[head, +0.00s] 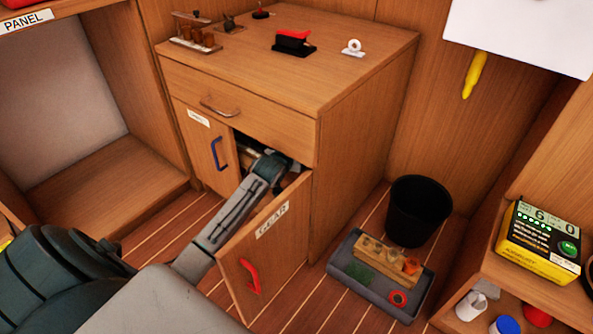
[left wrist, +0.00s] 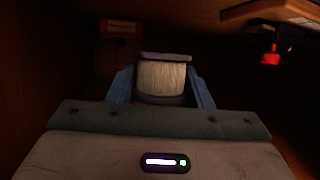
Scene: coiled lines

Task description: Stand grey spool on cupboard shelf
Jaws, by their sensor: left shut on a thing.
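My left arm reaches through the open right door (head: 265,250), labelled GEAR, into the cupboard (head: 365,125) under the drawer. My left gripper (left wrist: 160,88) is inside, shut on the grey spool (left wrist: 163,78). In the left wrist view the spool has grey end flanges with pale line wound between them, and it looks upright between the blue fingers. Whether its base touches the shelf cannot be told in the dark. In the head view the spool and fingertips are hidden inside the cupboard. My right gripper is not in view.
The left cupboard door (head: 203,145) with a blue handle is closed. A stamp (head: 292,42) and a white roll (head: 353,47) stand on top. A black bin (head: 418,210) and a grey tray (head: 345,262) stand on the floor to the right.

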